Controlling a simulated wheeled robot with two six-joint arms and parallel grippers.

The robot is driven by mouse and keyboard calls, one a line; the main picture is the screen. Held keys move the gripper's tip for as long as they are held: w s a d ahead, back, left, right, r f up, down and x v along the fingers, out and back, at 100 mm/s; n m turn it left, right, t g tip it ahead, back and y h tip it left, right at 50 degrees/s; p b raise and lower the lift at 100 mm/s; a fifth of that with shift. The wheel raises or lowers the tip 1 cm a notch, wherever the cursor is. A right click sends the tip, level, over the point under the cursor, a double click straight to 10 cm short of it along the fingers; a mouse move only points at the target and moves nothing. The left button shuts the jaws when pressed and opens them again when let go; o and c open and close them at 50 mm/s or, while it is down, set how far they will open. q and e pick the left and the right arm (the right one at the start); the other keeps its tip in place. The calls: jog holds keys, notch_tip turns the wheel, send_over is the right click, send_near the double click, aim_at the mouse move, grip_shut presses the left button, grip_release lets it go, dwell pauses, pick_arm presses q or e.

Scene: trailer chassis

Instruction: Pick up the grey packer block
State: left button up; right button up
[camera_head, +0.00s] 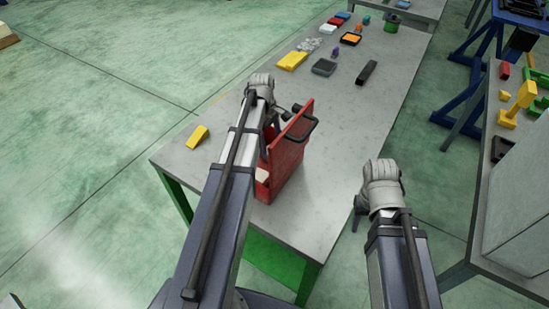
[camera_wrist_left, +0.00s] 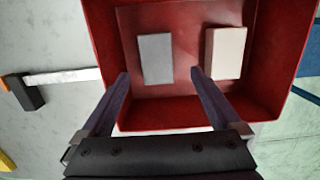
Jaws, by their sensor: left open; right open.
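The grey packer block (camera_wrist_left: 155,59) lies flat inside a red open box (camera_wrist_left: 137,122), seen in the left wrist view. A pale beige block (camera_wrist_left: 225,52) lies to its right in the same box. My left gripper (camera_wrist_left: 158,76) is open and empty, its two fingers over the box, one tip to either side of the grey block's lower part. In the head view the red box (camera_head: 299,127) stands on the table with a dark handle; the grey block is hidden there. My right gripper (camera_head: 358,215) is open and empty, right of the table.
A yellow wedge (camera_head: 198,136) lies on the grey table (camera_head: 330,190) left of my left arm. Farther back are a yellow block (camera_head: 292,61), a dark tray (camera_head: 324,67) and a black bar (camera_head: 367,73). Another bench (camera_head: 485,205) stands at the right.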

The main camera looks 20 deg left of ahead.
pick_arm(q)
jog(key=shift+w+d+f+b, duration=0.1)
jog(key=shift+d+f+b, duration=0.1)
jog(key=shift+f+b, duration=0.9)
jog(key=shift+d+f+b, duration=0.2)
jog(key=shift+f+b, duration=0.75)
jog(key=shift+f, duration=0.3)
jog(key=shift+w+d+f+b, duration=0.1)
jog(key=shift+d+f+b, duration=0.1)
jog(key=shift+f+b, duration=0.9)
grip_shut()
